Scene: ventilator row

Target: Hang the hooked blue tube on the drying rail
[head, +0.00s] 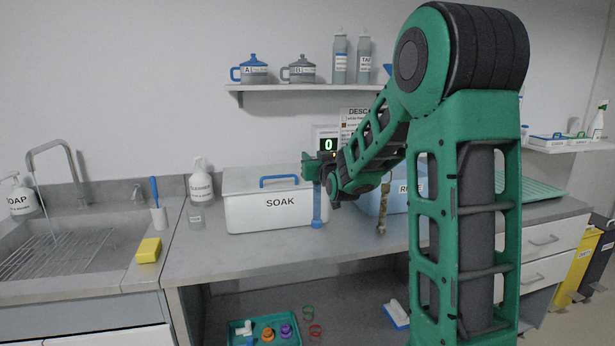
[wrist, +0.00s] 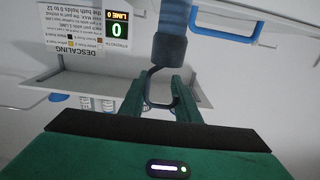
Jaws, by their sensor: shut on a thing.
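The blue tube (head: 317,206) hangs down from my gripper (head: 319,168) in front of the white SOAK box. In the wrist view, the tube (wrist: 178,12) has a dark grey cuff (wrist: 170,48) and a dark hook (wrist: 160,85). My gripper (wrist: 162,92) is shut on the hook, with a green finger on either side. The tube is held clear of the counter. I cannot make out the drying rail in either view; my arm covers part of the right side.
The SOAK box (head: 275,205) has a blue lid handle (head: 279,181). A pale blue bin (head: 398,200) stands right of it, with a brownish tube (head: 383,208) in front. A display (head: 328,144) reads 0. A shelf (head: 305,87) is above. The front counter (head: 240,252) is clear.

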